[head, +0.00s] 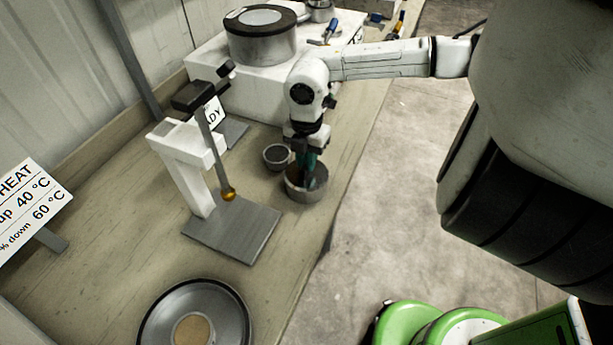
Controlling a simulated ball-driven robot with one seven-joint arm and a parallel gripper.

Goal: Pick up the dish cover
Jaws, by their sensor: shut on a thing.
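A round grey metal piece (305,193), which looks like the dish cover, is near the right edge of the bench. It has a raised side wall. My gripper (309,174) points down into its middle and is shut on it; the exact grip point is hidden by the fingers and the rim. I cannot tell whether the cover touches the bench or hangs just above it.
A small dark-filled bowl (277,155) stands close behind it. A white stand with a grey base (232,236) is to the left. A round metal pan (241,312) lies in front. A white machine (235,80) stands behind.

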